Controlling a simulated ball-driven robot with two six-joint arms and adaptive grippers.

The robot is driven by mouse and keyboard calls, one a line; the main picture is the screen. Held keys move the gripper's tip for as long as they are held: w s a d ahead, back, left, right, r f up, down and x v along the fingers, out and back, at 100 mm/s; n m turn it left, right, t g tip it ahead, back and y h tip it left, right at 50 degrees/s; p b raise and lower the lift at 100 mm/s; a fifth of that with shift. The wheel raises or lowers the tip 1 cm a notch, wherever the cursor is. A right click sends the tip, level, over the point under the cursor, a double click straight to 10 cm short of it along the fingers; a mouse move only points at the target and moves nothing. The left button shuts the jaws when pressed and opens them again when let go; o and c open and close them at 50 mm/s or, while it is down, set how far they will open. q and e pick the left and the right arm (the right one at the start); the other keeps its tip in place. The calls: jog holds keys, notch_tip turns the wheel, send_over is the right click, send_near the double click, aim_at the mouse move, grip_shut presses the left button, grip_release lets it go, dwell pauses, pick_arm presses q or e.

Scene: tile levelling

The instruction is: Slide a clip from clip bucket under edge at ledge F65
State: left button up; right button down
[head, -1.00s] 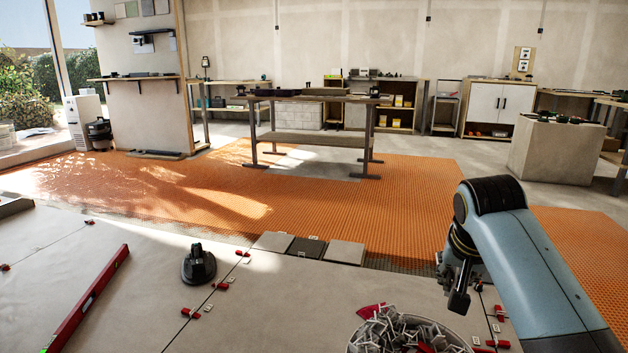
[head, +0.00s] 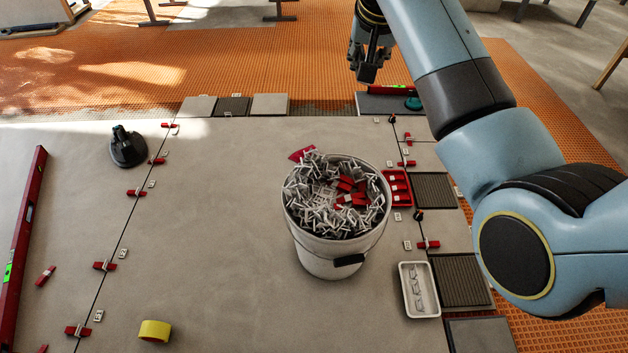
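The clip bucket (head: 318,256) is a white pail with a dark handle grip. It stands upright on the large grey tiles, heaped with grey-white clips (head: 318,205) and some red pieces. My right gripper (head: 368,72) is high in the head view, past the bucket and above the far tile edge, with its fingers pointing down. I see nothing held in it, but its finger gap is unclear. My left gripper is out of view. Small white tags (head: 124,254) lie along the tile joints, but their writing is too small to read, so I cannot tell which marks F65.
Red wedges with clips (head: 104,266) sit along the joints. A black suction cup (head: 127,147), a red level (head: 22,235), yellow tape (head: 155,331), a red tray (head: 397,188) and a white tray (head: 419,290) lie around. Open tile lies left of the bucket.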

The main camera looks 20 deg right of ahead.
pick_arm(q)
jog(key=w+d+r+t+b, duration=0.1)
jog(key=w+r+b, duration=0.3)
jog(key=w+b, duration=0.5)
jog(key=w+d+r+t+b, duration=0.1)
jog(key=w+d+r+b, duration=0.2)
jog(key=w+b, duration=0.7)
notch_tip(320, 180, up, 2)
jog(key=b, duration=0.2)
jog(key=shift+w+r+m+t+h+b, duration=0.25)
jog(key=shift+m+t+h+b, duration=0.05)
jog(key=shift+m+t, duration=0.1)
pick_arm(e)
jog(key=s+f, duration=0.1)
jog(key=f, duration=1.5)
jog(key=s+f+g, duration=0.1)
jog(key=s+f, duration=0.1)
jog(key=f, duration=1.3)
jog(key=shift+s+f+g, duration=0.25)
jog(key=shift+f+g, duration=0.05)
jog(key=shift+f, duration=0.1)
